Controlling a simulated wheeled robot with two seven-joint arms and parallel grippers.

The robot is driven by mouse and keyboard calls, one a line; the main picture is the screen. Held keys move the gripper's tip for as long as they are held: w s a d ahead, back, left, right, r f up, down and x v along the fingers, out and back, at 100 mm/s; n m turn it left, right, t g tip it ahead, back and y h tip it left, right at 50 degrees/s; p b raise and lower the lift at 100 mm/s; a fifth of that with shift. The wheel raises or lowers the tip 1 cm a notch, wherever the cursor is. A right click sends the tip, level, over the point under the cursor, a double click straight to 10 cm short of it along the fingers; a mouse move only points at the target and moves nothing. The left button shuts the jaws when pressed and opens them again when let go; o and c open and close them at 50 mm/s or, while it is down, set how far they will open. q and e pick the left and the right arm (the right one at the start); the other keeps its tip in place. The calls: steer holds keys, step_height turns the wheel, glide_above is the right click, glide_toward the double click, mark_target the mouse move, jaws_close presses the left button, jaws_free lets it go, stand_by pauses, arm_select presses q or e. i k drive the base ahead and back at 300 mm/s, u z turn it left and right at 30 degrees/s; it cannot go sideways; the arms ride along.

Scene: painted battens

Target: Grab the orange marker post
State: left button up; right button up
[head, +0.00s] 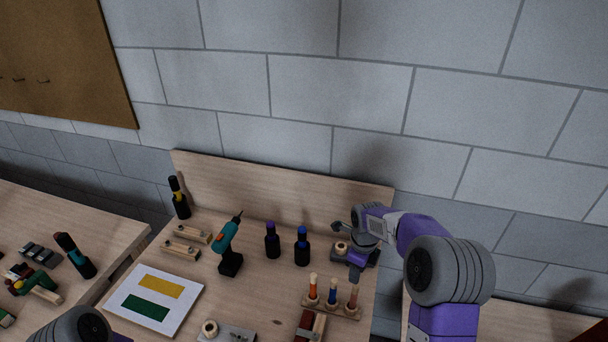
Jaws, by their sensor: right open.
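The orange marker post (312,291) stands upright at the left end of a small wooden stand (340,313) near the front right of the bench. It has a pale top. A blue post (332,296) stands beside it, and a brownish-pink post (353,298) is at the right end. My left gripper is out of view; only part of my left arm shows at the bottom left.
A teal drill (229,248), two dark bottles (272,242) and a white board (153,298) with yellow and green patches are on the bench. A reddish block (308,326) lies in front of the stand.

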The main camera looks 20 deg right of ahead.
mark_target(314, 276)
steer(key=k, duration=1)
